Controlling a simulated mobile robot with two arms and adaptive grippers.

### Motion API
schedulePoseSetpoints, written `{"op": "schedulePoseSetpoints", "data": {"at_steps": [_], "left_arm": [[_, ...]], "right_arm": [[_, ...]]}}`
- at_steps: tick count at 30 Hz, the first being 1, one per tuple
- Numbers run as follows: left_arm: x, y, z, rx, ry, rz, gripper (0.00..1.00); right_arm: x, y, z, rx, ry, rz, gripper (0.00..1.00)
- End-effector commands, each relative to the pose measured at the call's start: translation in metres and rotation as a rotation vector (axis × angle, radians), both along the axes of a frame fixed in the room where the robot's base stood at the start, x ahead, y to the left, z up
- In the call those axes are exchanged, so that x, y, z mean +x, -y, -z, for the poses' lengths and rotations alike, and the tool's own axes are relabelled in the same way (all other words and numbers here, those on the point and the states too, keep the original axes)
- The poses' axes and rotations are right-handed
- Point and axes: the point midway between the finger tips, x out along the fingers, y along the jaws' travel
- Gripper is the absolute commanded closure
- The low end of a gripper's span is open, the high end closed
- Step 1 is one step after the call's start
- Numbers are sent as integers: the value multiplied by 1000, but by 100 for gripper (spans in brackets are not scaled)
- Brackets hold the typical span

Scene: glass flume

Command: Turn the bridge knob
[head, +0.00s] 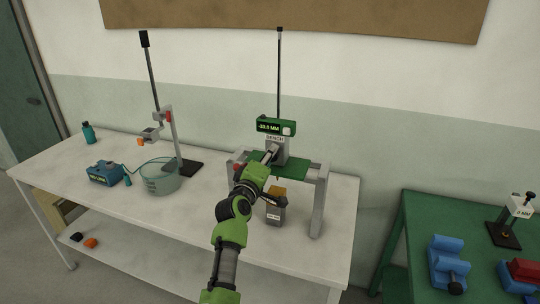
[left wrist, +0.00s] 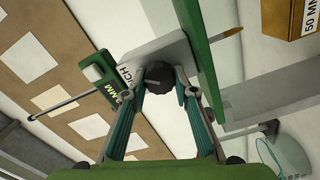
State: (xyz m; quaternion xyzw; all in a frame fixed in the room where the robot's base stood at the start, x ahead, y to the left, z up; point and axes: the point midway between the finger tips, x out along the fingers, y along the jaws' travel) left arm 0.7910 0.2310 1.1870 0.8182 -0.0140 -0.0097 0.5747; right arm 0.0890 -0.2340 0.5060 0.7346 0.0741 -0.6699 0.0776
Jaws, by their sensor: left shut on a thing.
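The bridge (head: 320,190) is a grey frame with a green plate, standing on the white bench. On it is a grey block labelled BENCH (head: 275,147) with a green display reading about -20.0 MM (head: 270,127). The black ribbed bridge knob (left wrist: 158,76) shows on the grey block in the left wrist view. My left gripper (left wrist: 161,90) has its two teal fingers closed on either side of the knob. In the head view, my left gripper (head: 269,158) reaches the front of the block and hides the knob. My right gripper is in neither view.
A box (head: 275,213) stands under the bridge. Left on the bench (head: 220,215) are a clear tub (head: 158,181), a stand (head: 172,135), a blue device (head: 103,174) and a teal bottle (head: 88,132). A green table (head: 410,225) with blue and red fixtures is at right.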

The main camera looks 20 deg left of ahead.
Motion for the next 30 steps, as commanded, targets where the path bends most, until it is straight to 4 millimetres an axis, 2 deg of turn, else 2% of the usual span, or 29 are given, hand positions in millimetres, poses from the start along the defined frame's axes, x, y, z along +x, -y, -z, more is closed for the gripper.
{"op": "schedulePoseSetpoints", "data": {"at_steps": [16, 17, 18, 19, 30], "left_arm": [[0, 0, 2, -26, -3, 1, 95], [0, 0, 2, -26, -3, 1, 71], [0, 0, 2, -26, -3, 1, 61], [0, 0, 2, -26, -3, 0, 57], [0, 0, -3, -25, 0, 0, 57]], "right_arm": [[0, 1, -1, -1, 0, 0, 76], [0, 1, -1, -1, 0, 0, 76], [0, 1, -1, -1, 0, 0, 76], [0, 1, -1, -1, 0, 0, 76], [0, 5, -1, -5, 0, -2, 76]]}}
